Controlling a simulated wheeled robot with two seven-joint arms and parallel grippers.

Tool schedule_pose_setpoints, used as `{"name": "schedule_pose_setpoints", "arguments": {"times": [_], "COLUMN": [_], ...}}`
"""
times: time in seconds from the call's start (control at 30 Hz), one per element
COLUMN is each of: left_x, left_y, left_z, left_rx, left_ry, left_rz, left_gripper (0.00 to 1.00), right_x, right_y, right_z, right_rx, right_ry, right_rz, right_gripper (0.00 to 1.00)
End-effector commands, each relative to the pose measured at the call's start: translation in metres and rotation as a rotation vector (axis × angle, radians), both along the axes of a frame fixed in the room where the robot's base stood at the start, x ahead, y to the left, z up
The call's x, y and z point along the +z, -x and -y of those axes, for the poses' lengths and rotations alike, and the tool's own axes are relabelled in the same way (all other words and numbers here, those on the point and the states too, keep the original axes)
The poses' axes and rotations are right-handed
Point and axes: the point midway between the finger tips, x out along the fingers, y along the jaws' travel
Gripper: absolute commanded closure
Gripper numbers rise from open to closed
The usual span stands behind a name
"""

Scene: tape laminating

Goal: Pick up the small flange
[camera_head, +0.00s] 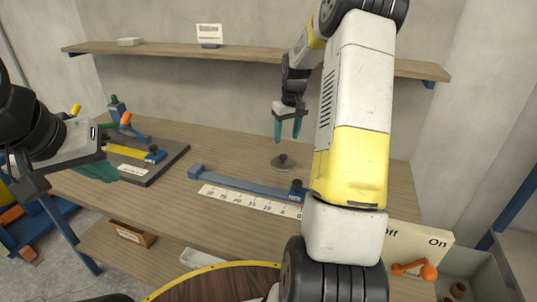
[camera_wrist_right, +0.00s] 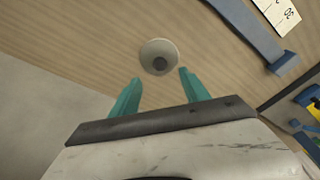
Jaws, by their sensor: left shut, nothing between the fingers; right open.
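The small flange (camera_head: 283,162) is a grey disc with a raised hub. It lies on the wooden table behind the measuring rail. In the right wrist view the flange (camera_wrist_right: 159,57) shows just beyond the gap between the fingertips. My right gripper (camera_head: 288,138) is open, points down and is above the flange, apart from it. Its two teal fingers (camera_wrist_right: 157,85) stand on either side of an empty gap. My left gripper (camera_head: 95,172) is at the left of the head view, its teal fingers shut and empty, near the dark board.
A blue rail (camera_head: 245,185) with a white number scale (camera_head: 250,201) lies in front of the flange. A dark board (camera_head: 165,165) with a yellow strip and blue and orange parts is at left. A shelf (camera_head: 240,53) runs along the wall behind. An On/Off panel (camera_head: 422,243) stands front right.

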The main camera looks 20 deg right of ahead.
Motion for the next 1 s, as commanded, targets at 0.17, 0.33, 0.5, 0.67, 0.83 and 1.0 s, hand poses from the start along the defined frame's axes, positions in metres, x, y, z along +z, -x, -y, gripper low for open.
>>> {"name": "schedule_pose_setpoints", "arguments": {"times": [0.17,0.33,0.5,0.67,0.83,1.0], "left_x": [0.0,0.0,0.0,0.0,0.0,0.0], "left_y": [0.0,0.0,0.0,0.0,0.0,0.0], "left_z": [0.0,0.0,0.0,0.0,0.0,0.0], "left_rx": [0.0,0.0,0.0,0.0,0.0,0.0], "left_ry": [0.0,0.0,0.0,0.0,0.0,0.0], "left_rz": [-0.001,0.0,-0.001,-0.001,-0.001,0.0], "left_gripper": [1.0,1.0,1.0,1.0,1.0,1.0], "right_x": [-0.02,-0.039,-0.053,-0.077,-0.091,-0.09], "right_y": [-0.007,-0.009,-0.012,-0.016,-0.019,-0.019], "right_z": [0.007,0.006,0.003,-0.002,-0.001,-0.001], "right_rx": [0.001,0.002,0.002,0.002,0.001,0.001], "right_ry": [-0.003,-0.003,-0.003,-0.004,-0.003,-0.003], "right_rz": [-0.013,-0.013,-0.014,-0.014,-0.01,-0.01], "right_gripper": [0.46,0.46,0.46,0.46,0.46,0.46]}}
